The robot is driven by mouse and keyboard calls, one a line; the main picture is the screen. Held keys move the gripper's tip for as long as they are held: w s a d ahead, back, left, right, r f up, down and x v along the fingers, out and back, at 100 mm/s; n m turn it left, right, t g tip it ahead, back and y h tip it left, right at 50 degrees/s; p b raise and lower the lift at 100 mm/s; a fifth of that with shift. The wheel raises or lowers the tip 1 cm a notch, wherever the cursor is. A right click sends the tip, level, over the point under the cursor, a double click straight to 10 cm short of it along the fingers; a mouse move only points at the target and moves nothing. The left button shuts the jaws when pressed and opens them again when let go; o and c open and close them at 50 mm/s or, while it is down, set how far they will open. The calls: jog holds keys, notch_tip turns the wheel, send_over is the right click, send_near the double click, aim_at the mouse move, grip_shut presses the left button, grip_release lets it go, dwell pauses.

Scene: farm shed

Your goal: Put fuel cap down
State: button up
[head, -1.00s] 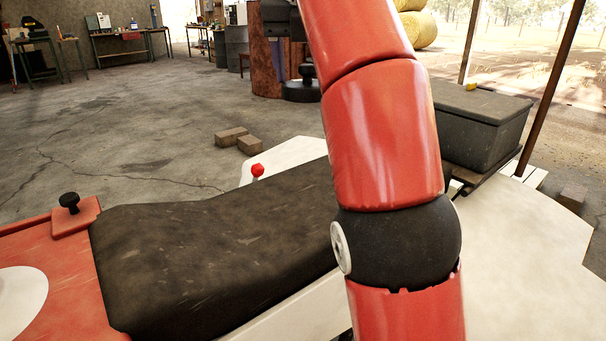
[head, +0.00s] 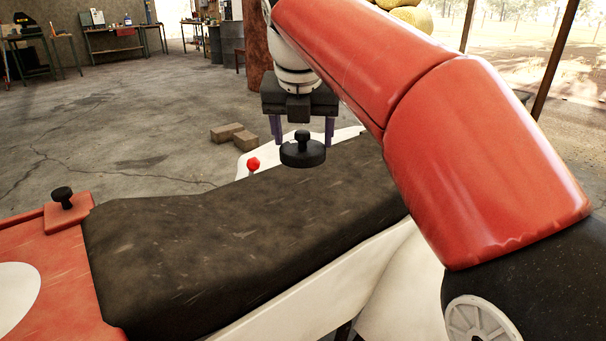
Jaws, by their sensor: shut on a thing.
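The fuel cap (head: 302,153) is a round black disc with a knob on top. It hangs level in the head view, above the far edge of the dark seat (head: 235,240), apart from any surface. My gripper (head: 303,138) points down with its two purple fingers on either side of the cap and is shut on it. The fingers' exact contact with the cap is hard to make out.
A red panel (head: 40,235) with a black knob (head: 62,196) is at the left. A red-topped lever (head: 253,164) stands beyond the seat, near the cap. Bricks (head: 226,132) lie on the open concrete floor. Workbenches line the back wall. My arm covers much of the right side.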

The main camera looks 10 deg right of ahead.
notch_tip(320, 180, down, 8)
jog(key=shift+r+b, duration=0.1)
jog(key=shift+b, duration=0.65)
jog(key=o, duration=1)
jog(key=shift+o, duration=0.2)
jog(key=p+v, duration=0.2)
jog(key=v, duration=1)
